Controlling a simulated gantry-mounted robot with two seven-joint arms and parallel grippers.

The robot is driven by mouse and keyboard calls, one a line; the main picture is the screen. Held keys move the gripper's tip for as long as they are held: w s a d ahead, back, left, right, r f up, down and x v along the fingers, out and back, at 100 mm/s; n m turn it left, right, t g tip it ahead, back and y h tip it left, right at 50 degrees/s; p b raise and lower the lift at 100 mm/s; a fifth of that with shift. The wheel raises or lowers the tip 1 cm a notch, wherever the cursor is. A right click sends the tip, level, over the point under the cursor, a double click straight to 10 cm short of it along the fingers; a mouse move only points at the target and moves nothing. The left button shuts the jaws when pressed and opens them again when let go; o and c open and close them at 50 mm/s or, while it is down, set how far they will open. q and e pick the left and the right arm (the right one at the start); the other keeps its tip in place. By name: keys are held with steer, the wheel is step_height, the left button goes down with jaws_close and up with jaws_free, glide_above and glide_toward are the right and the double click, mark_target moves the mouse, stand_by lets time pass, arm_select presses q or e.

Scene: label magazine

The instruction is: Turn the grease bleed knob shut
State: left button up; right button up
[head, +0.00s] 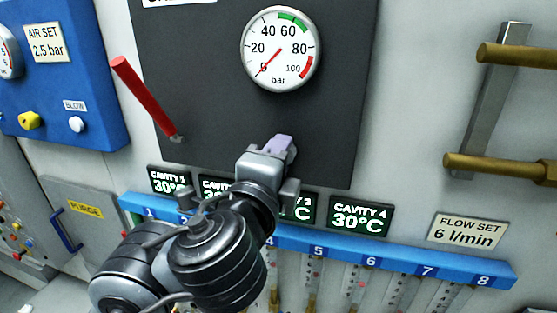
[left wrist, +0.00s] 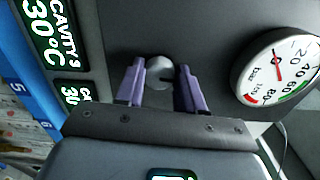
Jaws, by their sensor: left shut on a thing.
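The grease bleed knob (left wrist: 158,70) is a small round silver knob on the dark panel, seen in the left wrist view between my fingers. In the head view it is hidden behind my left gripper (head: 281,145). The gripper's purple fingers reach to the panel below the pressure gauge; it also shows in the left wrist view (left wrist: 161,80), shut on the knob with one finger on each side. The knob's exact turn angle is hard to tell. My right gripper is not in view.
The round bar gauge (head: 280,48) above the gripper has its needle near 0. A red lever (head: 145,95) sticks out on the left. Cavity displays (head: 360,215) and a blue numbered rail (head: 400,262) lie below. Brass bars (head: 500,165) stand at the right.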

arm_select(q)
steer(key=shift+n, duration=0.6)
steer(key=o, duration=1)
steer(key=p+v, duration=0.1)
steer(key=v, duration=1)
steer(key=shift+w, duration=0.1)
